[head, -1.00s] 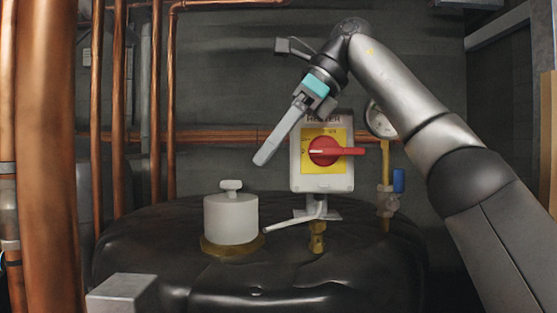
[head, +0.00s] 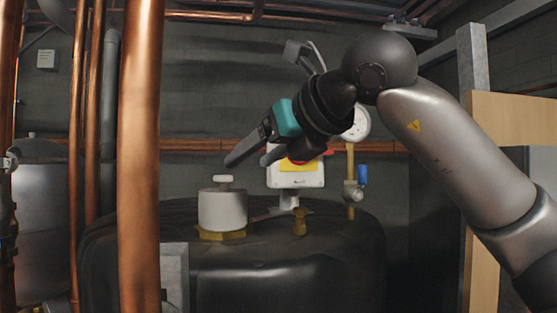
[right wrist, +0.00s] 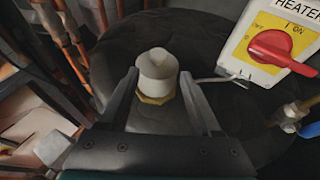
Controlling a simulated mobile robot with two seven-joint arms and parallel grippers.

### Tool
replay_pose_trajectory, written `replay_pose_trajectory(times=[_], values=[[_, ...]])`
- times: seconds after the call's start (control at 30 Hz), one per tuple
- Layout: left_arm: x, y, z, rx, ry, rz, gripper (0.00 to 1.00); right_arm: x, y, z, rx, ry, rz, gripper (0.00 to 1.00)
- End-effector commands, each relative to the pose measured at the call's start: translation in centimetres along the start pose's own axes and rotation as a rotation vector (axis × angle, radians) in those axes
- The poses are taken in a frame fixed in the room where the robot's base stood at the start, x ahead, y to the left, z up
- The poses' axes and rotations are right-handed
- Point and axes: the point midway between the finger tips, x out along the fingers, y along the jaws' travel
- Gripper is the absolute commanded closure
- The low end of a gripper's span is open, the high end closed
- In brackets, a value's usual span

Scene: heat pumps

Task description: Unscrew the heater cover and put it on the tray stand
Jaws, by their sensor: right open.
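The heater cover (head: 222,209), a white cylinder with a small knob on top, stands upright on a brass fitting on the dark tank (head: 310,280). It also shows in the right wrist view (right wrist: 157,76), in line with the gap between the fingers. My right gripper (head: 250,160) is open and empty, above and slightly right of the cover in the head view. Its two fingers also show in the right wrist view (right wrist: 160,88). They look apart from the cover. I cannot identify the tray stand. My left gripper is not in view.
The heater switch box (head: 296,177) stands behind the right gripper, partly hidden. A gauge (head: 357,123) and a blue-handled valve (head: 355,188) are to its right. A thick copper pipe (head: 140,150) rises at front left. A grey block (head: 175,272) stands beside it.

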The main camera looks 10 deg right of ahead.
Motion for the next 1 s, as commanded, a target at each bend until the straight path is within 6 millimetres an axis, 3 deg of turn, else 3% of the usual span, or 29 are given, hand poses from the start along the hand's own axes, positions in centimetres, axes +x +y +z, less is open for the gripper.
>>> replay_pose_trajectory(times=[0.23, 0.47, 0.7, 1.0], values=[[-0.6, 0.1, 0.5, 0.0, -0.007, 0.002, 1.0, 1.4, 0.2, 0.2, 0.007, -0.007, 0.004, 0.35], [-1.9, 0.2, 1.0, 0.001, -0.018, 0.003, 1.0, 4.8, 0.2, 0.2, 0.007, -0.004, 0.004, 0.35], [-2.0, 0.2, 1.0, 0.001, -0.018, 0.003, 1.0, 8.1, 0.2, 0.1, 0.005, -0.006, 0.003, 0.35], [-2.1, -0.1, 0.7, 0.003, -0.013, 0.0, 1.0, 10.1, 0.2, 0.2, 0.004, -0.008, 0.003, 0.35]])
